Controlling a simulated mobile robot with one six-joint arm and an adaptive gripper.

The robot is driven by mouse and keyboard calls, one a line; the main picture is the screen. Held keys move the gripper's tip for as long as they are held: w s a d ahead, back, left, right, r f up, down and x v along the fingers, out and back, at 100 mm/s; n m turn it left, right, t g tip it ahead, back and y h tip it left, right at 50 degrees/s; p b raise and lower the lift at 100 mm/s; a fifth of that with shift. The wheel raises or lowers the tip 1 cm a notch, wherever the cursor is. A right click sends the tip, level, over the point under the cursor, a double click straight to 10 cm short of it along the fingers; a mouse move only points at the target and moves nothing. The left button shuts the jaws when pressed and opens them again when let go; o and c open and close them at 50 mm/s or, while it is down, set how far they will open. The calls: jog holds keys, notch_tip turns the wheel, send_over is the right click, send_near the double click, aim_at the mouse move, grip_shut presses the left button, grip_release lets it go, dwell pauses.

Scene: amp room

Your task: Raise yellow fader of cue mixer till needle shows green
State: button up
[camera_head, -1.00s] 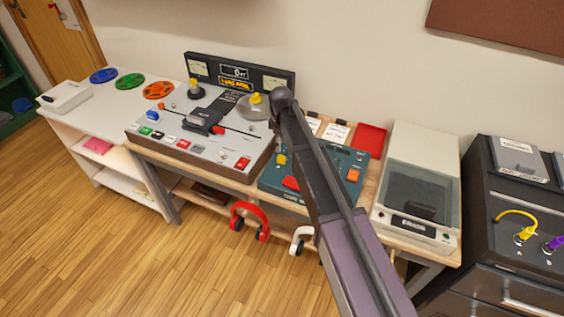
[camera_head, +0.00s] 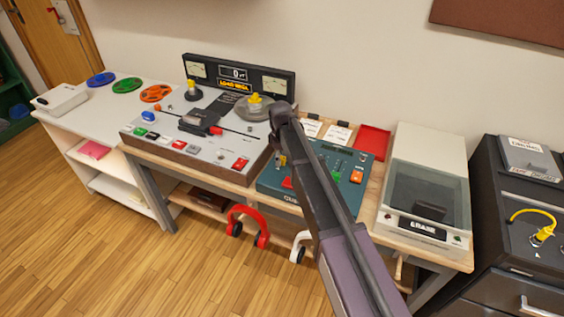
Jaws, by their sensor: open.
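The cue mixer (camera_head: 266,184) is a teal panel on the wooden bench in the middle of the head view. My arm crosses in front of it and hides part of its top. A small yellow piece (camera_head: 282,160), which looks like the yellow fader's cap, shows just left of my arm. A red button (camera_head: 287,183) shows beside the arm, with green (camera_head: 336,176) and orange (camera_head: 357,175) buttons to its right. I cannot make out the needle. My gripper is not visible; only arm links show, and I cannot tell where its fingers are.
A tape machine (camera_head: 222,153) with reels and two meters stands left of the mixer. A grey ERASE box (camera_head: 442,150) stands right of it. A red tray (camera_head: 373,141) and labelled cards lie behind. Red headphones (camera_head: 247,222) hang at the bench's front. Floor in front is clear.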

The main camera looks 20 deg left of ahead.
jog(key=shift+f, duration=0.15)
grip_shut()
jog(key=shift+w+d, duration=0.15)
jog(key=shift+w, duration=2.4)
grip_release()
